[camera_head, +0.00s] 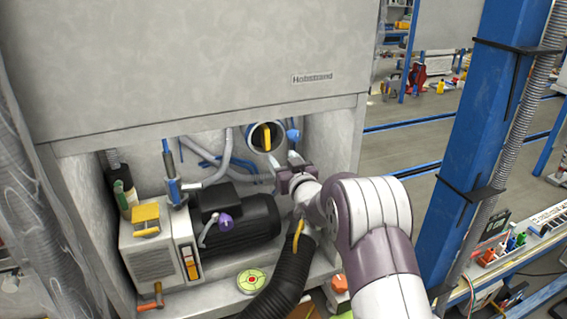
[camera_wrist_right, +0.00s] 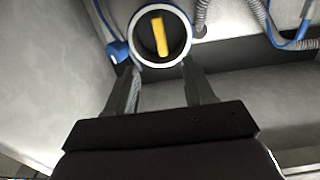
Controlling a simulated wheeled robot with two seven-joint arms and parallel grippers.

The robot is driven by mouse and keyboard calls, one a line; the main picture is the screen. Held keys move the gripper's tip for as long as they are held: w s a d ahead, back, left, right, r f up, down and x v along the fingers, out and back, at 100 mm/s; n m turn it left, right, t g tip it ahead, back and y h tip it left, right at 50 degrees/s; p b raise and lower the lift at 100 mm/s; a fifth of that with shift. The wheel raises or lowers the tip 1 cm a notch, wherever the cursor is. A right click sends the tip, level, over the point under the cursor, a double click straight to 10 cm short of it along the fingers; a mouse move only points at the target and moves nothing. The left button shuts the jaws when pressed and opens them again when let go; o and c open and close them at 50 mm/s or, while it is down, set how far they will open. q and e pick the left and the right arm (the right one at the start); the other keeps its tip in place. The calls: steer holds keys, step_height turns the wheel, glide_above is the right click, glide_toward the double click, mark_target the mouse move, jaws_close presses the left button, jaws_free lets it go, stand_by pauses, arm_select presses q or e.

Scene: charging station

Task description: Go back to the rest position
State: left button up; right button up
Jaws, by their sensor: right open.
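My right gripper (camera_head: 285,162) reaches into the open bay of the grey cabinet (camera_head: 200,70). It is open and empty, with its two fingers apart in the right wrist view (camera_wrist_right: 162,85). Just beyond the fingertips is a round port with a white ring and a yellow handle (camera_head: 267,138); the handle also shows in the right wrist view (camera_wrist_right: 160,34), standing nearly upright. The fingers appear apart from the handle. My left gripper is not in view.
A black motor (camera_head: 245,222), a beige box with yellow parts (camera_head: 155,255) and a black corrugated hose (camera_head: 285,280) crowd the bay around my right arm. A blue post (camera_head: 485,130) and a bench with small items (camera_head: 510,260) stand to the right. Open floor lies behind.

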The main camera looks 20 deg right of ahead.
stand_by(0.4)
steer(key=s+a+f+m+g+p, duration=0.1)
steer(key=s+a+f+g, duration=0.1)
steer(key=s+f+g, duration=1)
steer(key=s+a+g+p, duration=0.1)
steer(key=s+a, duration=0.3)
steer(key=s, duration=0.3)
steer(key=s+a+n+g+p, duration=0.1)
steer(key=s+a+g, duration=0.1)
steer(key=s, duration=0.5)
steer(key=s+a+g+y, duration=0.1)
steer(key=s+a, duration=0.4)
steer(key=s, duration=0.3)
steer(key=shift+a+r+n+g+p, duration=0.2)
steer(key=shift+a+n+g+p, duration=0.1)
steer(key=shift+a+n+p, duration=0.1)
